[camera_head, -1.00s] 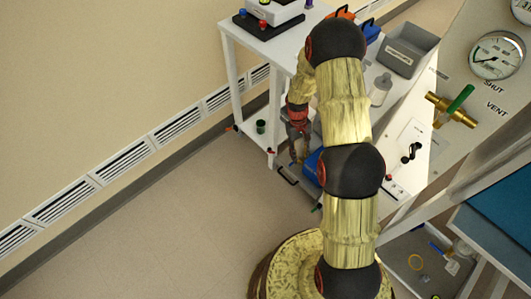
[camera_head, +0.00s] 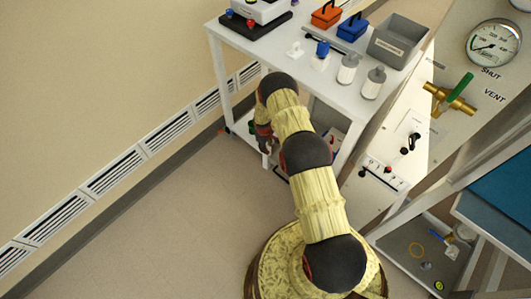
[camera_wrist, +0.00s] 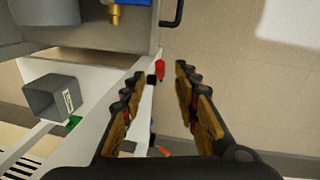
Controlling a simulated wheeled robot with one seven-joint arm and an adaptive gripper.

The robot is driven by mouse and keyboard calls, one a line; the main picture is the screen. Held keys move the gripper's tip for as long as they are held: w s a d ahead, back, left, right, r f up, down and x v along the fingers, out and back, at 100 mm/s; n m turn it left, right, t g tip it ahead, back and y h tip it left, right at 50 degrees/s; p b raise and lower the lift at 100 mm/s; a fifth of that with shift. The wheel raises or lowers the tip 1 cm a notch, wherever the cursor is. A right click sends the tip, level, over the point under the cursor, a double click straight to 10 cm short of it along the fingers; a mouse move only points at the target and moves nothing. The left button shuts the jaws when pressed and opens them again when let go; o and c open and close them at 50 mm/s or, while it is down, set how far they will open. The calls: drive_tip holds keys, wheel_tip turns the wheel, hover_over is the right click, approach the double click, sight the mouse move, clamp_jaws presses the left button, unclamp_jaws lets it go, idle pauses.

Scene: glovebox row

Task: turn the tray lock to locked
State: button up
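In the wrist view a small red knob or lever (camera_wrist: 160,68) with a black block beside it sits at the edge of a white frame (camera_wrist: 102,125). It may be the tray lock; I cannot read its setting. My gripper (camera_wrist: 160,76) is open, and the red part shows between its two fingertips, apparently beyond them. In the head view my gripper (camera_head: 265,148) hangs low beside the white cart (camera_head: 222,75), near its lower shelf. My arm hides part of that shelf, and no tray is clearly visible.
The cart top holds an orange box (camera_head: 326,14), a blue box (camera_head: 352,27), a grey bin (camera_head: 398,40) and white bottles (camera_head: 347,68). A panel with a gauge (camera_head: 493,47) and green-handled valve (camera_head: 460,88) stands right. The floor (camera_head: 180,220) left is clear.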

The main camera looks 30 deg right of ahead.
drive_tip(key=f+b, duration=0.1)
drive_tip(key=f, duration=0.1)
drive_tip(key=f+b, duration=0.1)
drive_tip(key=f, duration=0.1)
drive_tip(key=d+f, duration=0.1)
drive_tip(key=f, duration=0.2)
drive_tip(key=shift+w+f+b, duration=0.1)
drive_tip(key=shift+w+b, duration=0.15)
drive_tip(key=shift+b, duration=0.15)
drive_tip(key=shift+c, duration=0.5)
clamp_jaws()
